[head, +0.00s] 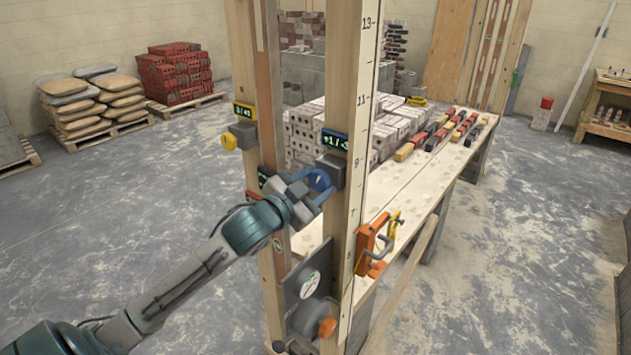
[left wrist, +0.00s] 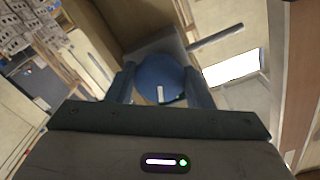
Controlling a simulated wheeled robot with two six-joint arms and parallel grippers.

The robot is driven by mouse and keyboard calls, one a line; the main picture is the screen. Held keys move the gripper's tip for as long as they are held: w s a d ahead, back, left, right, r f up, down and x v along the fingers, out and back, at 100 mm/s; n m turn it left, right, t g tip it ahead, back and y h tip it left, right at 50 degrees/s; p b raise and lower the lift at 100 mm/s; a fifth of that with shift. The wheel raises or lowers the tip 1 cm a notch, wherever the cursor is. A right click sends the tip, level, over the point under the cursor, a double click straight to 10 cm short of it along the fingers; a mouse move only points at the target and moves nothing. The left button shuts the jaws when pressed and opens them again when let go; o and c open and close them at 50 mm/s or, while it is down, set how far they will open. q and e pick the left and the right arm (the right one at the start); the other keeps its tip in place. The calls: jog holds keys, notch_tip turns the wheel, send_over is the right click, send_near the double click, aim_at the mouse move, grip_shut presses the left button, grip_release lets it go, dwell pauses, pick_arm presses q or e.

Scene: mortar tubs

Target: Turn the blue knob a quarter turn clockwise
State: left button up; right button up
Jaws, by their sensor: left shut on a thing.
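The blue knob (head: 320,180) sits on a grey box (head: 330,168) fixed to the right wooden post, under a small display that reads about +1 / -3. My left gripper (head: 309,186) reaches it from the left and is shut on the knob. In the left wrist view the blue knob (left wrist: 160,80) lies between the two dark fingers of my left gripper (left wrist: 161,88), with a white mark on its face pointing toward the bottom of the picture. My right gripper is not in view.
A yellow knob (head: 229,141) on a grey box with its own display is on the left post. Below are a dark panel (head: 306,285) and an orange knob (head: 327,327). An orange clamp (head: 373,248) is right of the post. A bench (head: 400,190) with bricks stands behind.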

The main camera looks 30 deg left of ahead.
pick_arm(q)
jog(key=m, duration=0.3)
jog(key=shift+r+m+p, duration=0.1)
jog(key=shift+m+p, duration=0.25)
jog(key=shift+m, duration=0.05)
jog(key=m, duration=0.3)
jog(key=shift+m, duration=0.3)
jog(key=m, duration=0.5)
jog(key=shift+m+p, duration=0.3)
jog(key=shift+m, duration=0.1)
jog(key=o, duration=1)
jog(key=shift+s, duration=0.1)
